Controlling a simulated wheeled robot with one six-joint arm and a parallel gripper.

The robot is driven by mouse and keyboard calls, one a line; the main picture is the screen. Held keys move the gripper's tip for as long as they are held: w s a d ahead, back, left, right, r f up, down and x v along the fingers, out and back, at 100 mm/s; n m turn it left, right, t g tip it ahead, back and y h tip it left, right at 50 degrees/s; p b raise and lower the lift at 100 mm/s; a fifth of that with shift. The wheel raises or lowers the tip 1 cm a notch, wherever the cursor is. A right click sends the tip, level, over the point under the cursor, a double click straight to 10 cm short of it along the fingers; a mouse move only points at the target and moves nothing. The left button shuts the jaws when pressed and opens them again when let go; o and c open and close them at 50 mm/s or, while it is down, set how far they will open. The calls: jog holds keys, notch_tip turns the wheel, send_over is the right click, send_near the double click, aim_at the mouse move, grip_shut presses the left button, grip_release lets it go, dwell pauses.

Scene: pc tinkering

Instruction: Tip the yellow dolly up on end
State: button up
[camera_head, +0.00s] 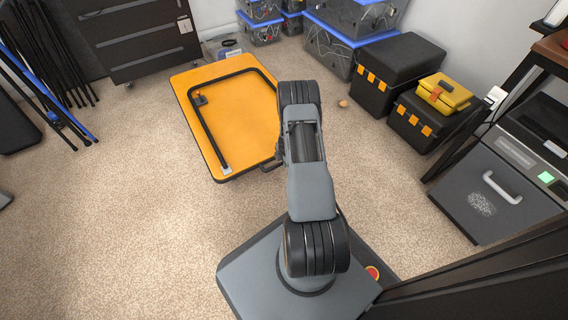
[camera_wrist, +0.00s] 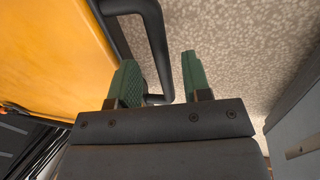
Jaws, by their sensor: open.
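The yellow dolly (camera_head: 235,120) lies flat on the carpet in front of my base, its orange-yellow deck facing up with a black tubular handle folded over it. Its right side is partly hidden by my arm. In the wrist view the dolly's deck (camera_wrist: 45,50) fills the upper left, with a black bar (camera_wrist: 155,40) curving beside its edge. My gripper (camera_wrist: 158,62) is open, with green fingers; the lower end of the bar appears between them. Whether a finger touches the bar I cannot tell. In the head view the gripper is mostly hidden behind my arm at the dolly's right edge.
Black toolboxes (camera_head: 397,68), one topped by a small yellow box (camera_head: 443,92), stand at the right. Blue-lidded clear bins (camera_head: 335,45) and a dark drawer cabinet (camera_head: 135,38) are behind. Folded stands (camera_head: 50,75) lean at the left.

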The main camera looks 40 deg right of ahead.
jog(key=shift+w+f, duration=0.25)
jog(key=shift+f, duration=0.75)
grip_shut()
